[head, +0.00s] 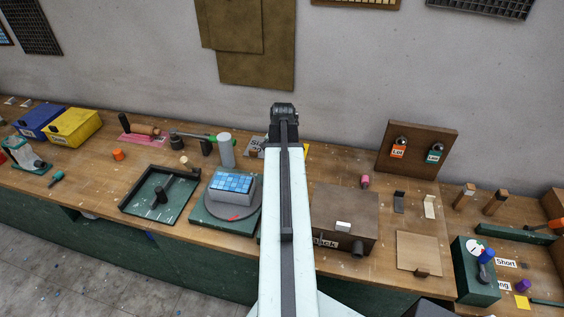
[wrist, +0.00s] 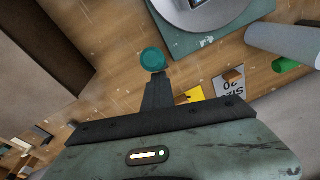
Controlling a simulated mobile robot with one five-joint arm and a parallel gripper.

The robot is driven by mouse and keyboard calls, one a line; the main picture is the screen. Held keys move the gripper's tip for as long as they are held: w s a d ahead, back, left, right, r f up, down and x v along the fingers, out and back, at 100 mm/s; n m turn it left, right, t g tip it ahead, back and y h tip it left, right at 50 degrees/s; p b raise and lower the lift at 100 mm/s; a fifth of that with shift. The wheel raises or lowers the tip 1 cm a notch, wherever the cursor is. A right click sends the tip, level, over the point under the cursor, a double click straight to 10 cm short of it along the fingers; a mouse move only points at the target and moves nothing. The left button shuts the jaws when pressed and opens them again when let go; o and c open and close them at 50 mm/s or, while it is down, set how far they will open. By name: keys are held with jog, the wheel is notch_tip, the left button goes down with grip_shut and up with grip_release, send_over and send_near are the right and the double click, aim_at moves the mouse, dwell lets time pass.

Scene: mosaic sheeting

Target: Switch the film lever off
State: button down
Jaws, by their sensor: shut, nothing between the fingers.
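My gripper (wrist: 159,82) is shut and empty in the wrist view, its dark fingers pointing down over the wooden bench. A round teal cap (wrist: 152,59) shows just beyond the fingertips; I cannot tell whether they touch, or whether it belongs to the film lever. No label in view reads "film". In the head view my raised arm hides the gripper and the bench behind it. A green box (head: 471,284) with a white dial and blue knob stands at the right; I cannot tell whether it bears the lever.
A turntable on a green base (head: 206,222) holds a blue tiled block left of my arm; the base also shows in the wrist view (wrist: 207,42). A brown box (head: 340,207) stands right of my arm. A pale cylinder (head: 226,150) stands behind the turntable. An upright board (head: 417,152) carries tags.

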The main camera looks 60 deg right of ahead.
jog(key=shift+s+a+f, duration=0.15)
jog(key=shift+a, duration=0.2)
notch_tip(320, 180, up, 12)
jog(key=d+p, duration=0.2)
jog(key=p, duration=0.9)
jog(key=shift+s+d+p, duration=0.25)
jog(key=shift+s+p, duration=0.15)
jog(key=shift+s, duration=0.05)
jog(key=shift+f, duration=0.15)
